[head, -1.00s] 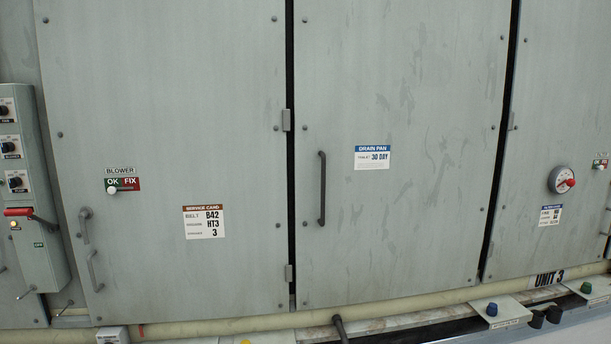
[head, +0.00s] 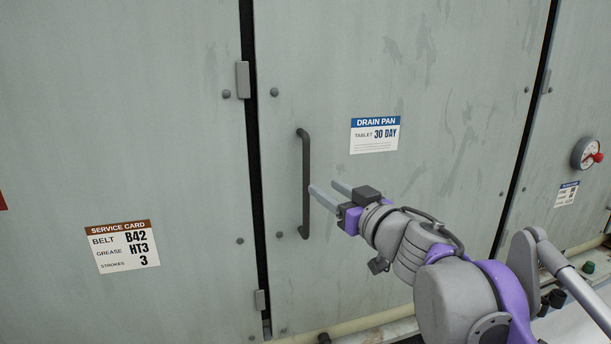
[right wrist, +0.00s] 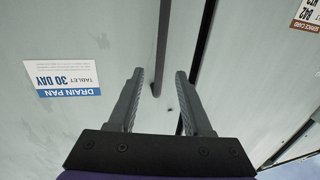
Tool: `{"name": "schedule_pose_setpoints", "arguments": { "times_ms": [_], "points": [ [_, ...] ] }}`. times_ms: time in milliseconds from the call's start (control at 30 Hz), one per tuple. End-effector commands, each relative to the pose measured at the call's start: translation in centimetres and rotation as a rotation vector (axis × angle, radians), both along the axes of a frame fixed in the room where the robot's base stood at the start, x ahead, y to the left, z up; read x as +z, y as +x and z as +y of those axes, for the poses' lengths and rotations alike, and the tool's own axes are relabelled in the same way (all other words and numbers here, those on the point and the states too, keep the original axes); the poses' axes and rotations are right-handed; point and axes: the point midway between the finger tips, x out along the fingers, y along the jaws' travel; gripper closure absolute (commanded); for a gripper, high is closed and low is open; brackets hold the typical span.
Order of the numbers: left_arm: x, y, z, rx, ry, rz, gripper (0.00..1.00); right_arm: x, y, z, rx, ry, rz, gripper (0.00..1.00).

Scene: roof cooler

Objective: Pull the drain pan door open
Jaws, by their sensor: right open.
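The drain pan door (head: 430,120) is a grey-green metal panel, shut flush with its neighbours. Its dark vertical bar handle (head: 306,180) stands near the door's left edge, and a blue-and-white DRAIN PAN label (head: 375,135) is right of it. My right gripper (head: 325,193) is open and empty, its fingers pointing left at the lower half of the handle. In the right wrist view the handle (right wrist: 162,45) runs down toward the gap between the two fingers (right wrist: 160,85); I cannot tell whether it is between them. My left gripper is not in view.
The blower door with its service card (head: 123,246) is on the left, past a dark gap with hinges (head: 243,79). A gauge with a red knob (head: 586,153) is on the right panel. A pale pipe (head: 375,325) and ledge run along the bottom.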

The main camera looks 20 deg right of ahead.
Motion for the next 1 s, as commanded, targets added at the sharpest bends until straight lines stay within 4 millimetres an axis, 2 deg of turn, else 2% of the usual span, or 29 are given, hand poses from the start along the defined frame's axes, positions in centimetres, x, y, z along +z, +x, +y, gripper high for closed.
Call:
{"name": "schedule_pose_setpoints", "arguments": {
  "times_ms": [300, 500, 667, 900, 933, 1000],
  "points": [
    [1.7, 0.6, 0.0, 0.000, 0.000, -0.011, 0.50, 0.2, 5.9, 1.5, 0.000, -0.001, -0.002, 0.50],
    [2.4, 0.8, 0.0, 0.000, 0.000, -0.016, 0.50, 0.2, 8.5, 2.0, -0.002, -0.001, -0.002, 0.50],
    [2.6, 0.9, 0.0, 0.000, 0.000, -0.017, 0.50, 0.0, 9.3, 2.2, -0.003, 0.000, -0.002, 0.50],
    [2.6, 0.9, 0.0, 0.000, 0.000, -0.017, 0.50, 0.0, 9.3, 2.2, -0.003, 0.000, -0.001, 0.50],
    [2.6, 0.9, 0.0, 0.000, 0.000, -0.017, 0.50, 0.0, 9.3, 2.2, -0.003, 0.000, -0.001, 0.52],
    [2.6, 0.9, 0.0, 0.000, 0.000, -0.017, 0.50, 0.0, 9.3, 2.2, -0.003, 0.000, -0.001, 0.65]
  ]
}}
